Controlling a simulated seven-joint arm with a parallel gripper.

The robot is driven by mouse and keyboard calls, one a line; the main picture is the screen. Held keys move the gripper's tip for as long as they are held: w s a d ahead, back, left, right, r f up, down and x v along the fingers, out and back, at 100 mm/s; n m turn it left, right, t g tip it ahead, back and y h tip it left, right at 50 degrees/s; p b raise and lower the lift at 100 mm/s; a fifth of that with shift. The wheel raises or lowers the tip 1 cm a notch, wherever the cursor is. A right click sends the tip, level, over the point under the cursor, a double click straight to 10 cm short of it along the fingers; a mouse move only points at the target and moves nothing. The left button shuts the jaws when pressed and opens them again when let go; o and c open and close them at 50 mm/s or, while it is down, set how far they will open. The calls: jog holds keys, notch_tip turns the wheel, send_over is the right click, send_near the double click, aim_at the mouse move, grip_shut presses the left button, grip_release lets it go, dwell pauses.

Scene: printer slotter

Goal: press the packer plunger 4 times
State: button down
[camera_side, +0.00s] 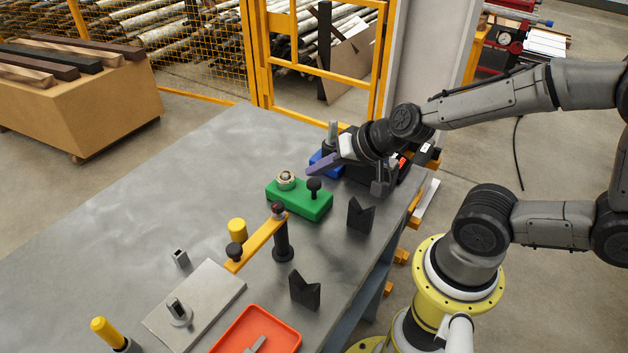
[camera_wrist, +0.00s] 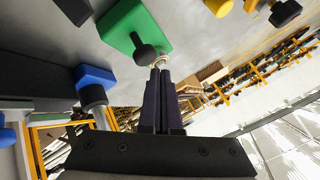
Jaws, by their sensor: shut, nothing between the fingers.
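A green block (camera_side: 298,201) stands on the table, with a black knob on a short stem (camera_side: 314,187) and a round metal fitting (camera_side: 286,177) on top. The green block (camera_wrist: 128,24) and its black knob (camera_wrist: 143,50) also show in the wrist view. A blue block (camera_side: 322,163) sits behind my gripper, partly hidden; in the wrist view the blue block (camera_wrist: 93,77) carries a dark cylinder (camera_wrist: 93,97). I cannot tell for certain which is the packer plunger. My gripper (camera_side: 309,170) is shut and empty, tilted, above the table just behind the green block. Its fingertips (camera_wrist: 160,73) are together.
A grey plate (camera_side: 194,305) and an orange tray (camera_side: 258,332) lie at the front. The table's left side (camera_side: 130,210) is clear.

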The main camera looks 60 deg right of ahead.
aim_at(313, 182)
jog(key=shift+f, duration=0.1)
dwell(0.3)
jog(key=shift+f, duration=0.35)
jog(key=shift+f, duration=1.15)
dwell(1.3)
jog(key=shift+r, duration=1.55)
jog(key=shift+r, duration=2.5)
jog(key=shift+s, duration=0.1)
